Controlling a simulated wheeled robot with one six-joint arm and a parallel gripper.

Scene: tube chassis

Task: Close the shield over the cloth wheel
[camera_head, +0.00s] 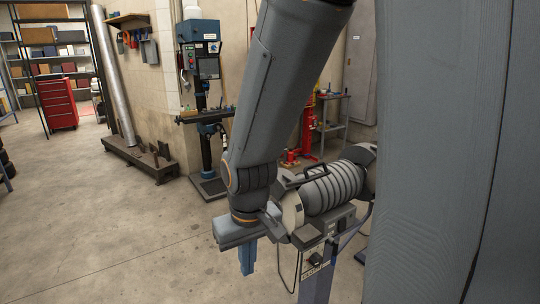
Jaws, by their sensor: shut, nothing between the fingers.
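The grinding machine with a dark ribbed motor body (333,190) stands on a pedestal right of my gripper. A pale round face, likely the cloth wheel (292,212), shows at its left end, partly hidden by my arm. I cannot clearly make out the shield; a dark handle-like bar (315,170) sits above the motor. My gripper (247,268) points down just left of the machine, with its fingers together and empty. I cannot tell whether my wrist touches the machine.
A large grey panel (430,150) fills the right side. A blue drill press (200,80) stands behind to the left, near a metal rack (145,165) by the wall. A red tool cabinet (57,103) stands far left. The concrete floor (110,230) at left is clear.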

